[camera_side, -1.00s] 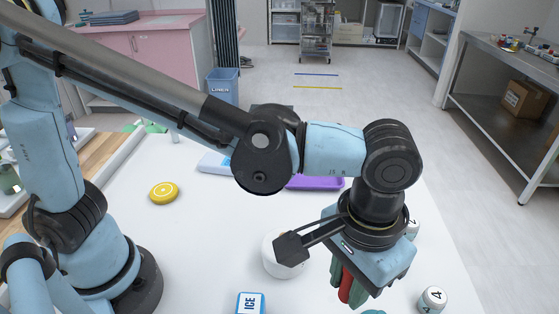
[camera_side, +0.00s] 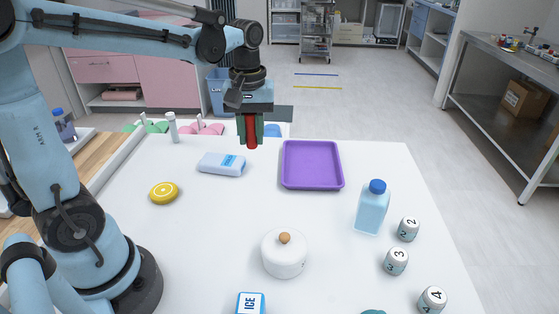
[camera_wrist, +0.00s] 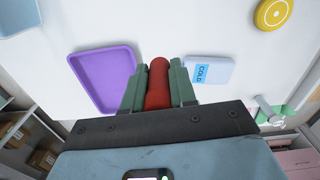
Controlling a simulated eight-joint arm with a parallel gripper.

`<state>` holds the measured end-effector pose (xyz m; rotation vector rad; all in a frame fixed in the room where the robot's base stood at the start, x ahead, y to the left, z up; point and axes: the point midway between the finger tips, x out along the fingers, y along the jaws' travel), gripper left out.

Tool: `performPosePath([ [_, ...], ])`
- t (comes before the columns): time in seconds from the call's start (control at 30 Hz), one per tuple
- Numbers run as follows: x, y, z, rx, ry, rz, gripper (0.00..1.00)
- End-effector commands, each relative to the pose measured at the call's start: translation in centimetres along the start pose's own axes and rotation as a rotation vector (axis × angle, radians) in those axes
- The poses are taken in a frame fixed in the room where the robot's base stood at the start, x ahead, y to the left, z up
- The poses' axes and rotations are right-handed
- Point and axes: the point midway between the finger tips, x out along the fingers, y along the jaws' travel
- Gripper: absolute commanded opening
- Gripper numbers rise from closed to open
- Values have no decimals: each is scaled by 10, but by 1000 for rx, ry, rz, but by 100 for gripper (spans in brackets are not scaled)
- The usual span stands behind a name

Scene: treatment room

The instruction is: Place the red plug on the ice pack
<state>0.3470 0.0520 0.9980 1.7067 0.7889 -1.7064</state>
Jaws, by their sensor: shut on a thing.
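The red plug (camera_side: 252,133) is held upright between the green fingers of my gripper (camera_side: 250,142), which is shut on it. It also shows in the wrist view (camera_wrist: 158,84). My gripper is in the air above the far part of the table. A pale blue-white pack (camera_side: 222,164) lies flat on the table, left of and below the plug in the side view. In the wrist view this pack (camera_wrist: 209,70) is labelled COLD and lies just right of the fingers. A blue-and-white item marked ICE (camera_side: 250,303) is cut off at the near edge.
A purple tray (camera_side: 312,166) lies right of the pack. A yellow disc (camera_side: 164,193), a white lidded pot (camera_side: 284,254), a blue bottle (camera_side: 371,208) and several numbered jars (camera_side: 396,261) stand on the white table. The table's left middle is mostly clear.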

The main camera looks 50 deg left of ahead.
Motion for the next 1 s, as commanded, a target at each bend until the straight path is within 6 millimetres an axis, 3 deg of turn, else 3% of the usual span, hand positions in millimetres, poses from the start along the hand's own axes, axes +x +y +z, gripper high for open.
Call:
performPosePath([
  [0.27, 4, -28, -23, -83, 0, 0, 0],
  [0.7, 55, -83, -89, -83, 0, 0, 0],
  [1.0, 72, -96, -106, -77, 0, 0, 0],
])
